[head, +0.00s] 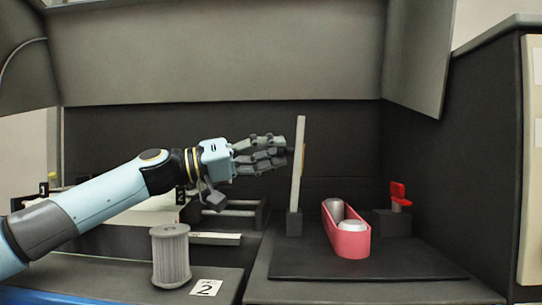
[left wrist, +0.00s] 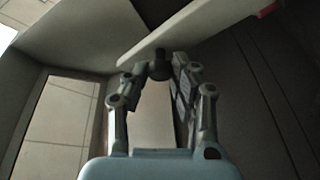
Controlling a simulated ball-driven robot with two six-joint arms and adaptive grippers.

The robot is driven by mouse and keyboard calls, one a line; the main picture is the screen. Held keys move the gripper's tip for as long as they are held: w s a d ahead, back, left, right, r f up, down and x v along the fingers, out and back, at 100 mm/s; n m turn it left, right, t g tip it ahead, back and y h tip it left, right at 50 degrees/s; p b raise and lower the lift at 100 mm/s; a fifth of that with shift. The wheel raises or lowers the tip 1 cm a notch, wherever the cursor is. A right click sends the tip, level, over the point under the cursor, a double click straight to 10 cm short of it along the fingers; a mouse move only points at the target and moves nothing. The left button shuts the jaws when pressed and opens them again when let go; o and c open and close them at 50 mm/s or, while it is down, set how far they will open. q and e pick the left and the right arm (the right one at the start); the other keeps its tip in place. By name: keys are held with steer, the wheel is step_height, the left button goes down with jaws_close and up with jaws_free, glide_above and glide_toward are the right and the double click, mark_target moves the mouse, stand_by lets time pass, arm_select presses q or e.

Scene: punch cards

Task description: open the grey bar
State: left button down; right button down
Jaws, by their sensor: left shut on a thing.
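The grey bar (head: 299,165) stands nearly upright, light-coloured, on a small dark block (head: 294,223) on the black counter. My left gripper (head: 283,155) reaches it from the left, fingers pointing right at its middle. In the left wrist view the bar (left wrist: 200,30) runs slantwise across the top, past the fingertips. There my left gripper (left wrist: 160,72) is shut on a dark round knob (left wrist: 158,70) beside the bar. The far side of the bar is hidden in the wrist view. My right gripper is in neither view.
Right of the bar, a pink oblong holder (head: 346,240) carries silvery rounded items. A red part (head: 399,194) sits on a dark block behind it. A grey ribbed cylinder (head: 170,256) stands front left near a card marked 2 (head: 206,288). Dark walls close the back and right.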

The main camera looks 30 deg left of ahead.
arm_select(q)
steer(key=c, duration=1.1)
jaws_free()
